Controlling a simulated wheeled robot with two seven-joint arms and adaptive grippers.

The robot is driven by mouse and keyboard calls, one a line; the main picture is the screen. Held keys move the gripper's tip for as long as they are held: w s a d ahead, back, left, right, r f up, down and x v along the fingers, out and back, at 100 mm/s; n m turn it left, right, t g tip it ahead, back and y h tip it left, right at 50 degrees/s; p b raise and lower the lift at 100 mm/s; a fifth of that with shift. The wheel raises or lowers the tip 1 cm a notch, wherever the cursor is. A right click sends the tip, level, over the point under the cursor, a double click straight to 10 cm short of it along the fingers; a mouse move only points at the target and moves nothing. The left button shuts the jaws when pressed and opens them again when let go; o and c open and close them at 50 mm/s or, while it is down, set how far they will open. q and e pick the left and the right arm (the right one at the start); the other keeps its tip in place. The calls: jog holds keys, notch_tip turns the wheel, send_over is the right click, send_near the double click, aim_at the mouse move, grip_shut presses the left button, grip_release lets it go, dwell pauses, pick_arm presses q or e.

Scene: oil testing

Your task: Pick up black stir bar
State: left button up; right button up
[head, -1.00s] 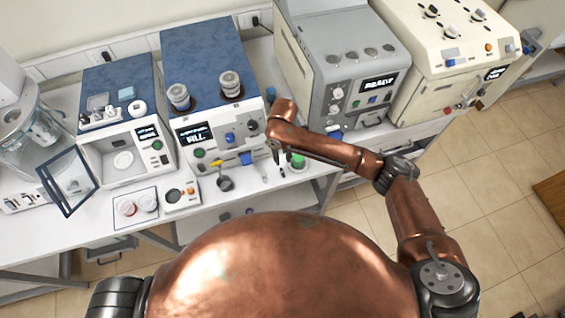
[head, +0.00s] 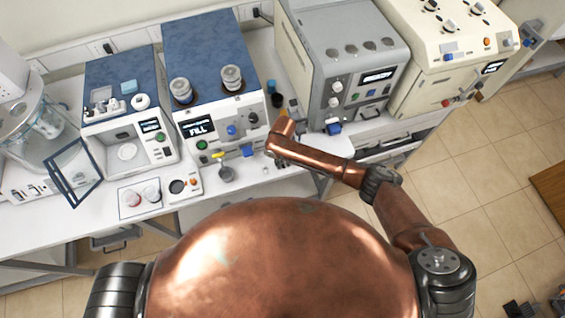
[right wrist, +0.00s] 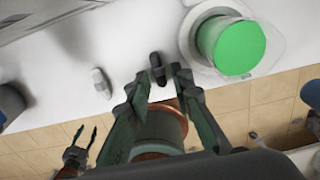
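The black stir bar (right wrist: 157,68) lies on the white bench top in the right wrist view, close to the bench's near edge. My right gripper (right wrist: 156,84) is open and empty, with its fingertips just short of the black bar and roughly to either side of it. I cannot tell how far above the bench the tips are. In the head view my right forearm hides most of this gripper and the black bar. Dark fingers standing apart at the lower left of the right wrist view look like my left gripper (right wrist: 84,133).
A white stir bar (right wrist: 101,82) lies left of the black one. A clear vessel with a bright green top (right wrist: 232,44) stands close on the right. The blue-topped machine (head: 212,95) and grey machine (head: 350,70) stand behind.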

jog(key=shift+f, duration=0.2)
jog(key=shift+c, duration=0.7)
jog(key=c, duration=0.4)
jog(key=shift+r, duration=0.2)
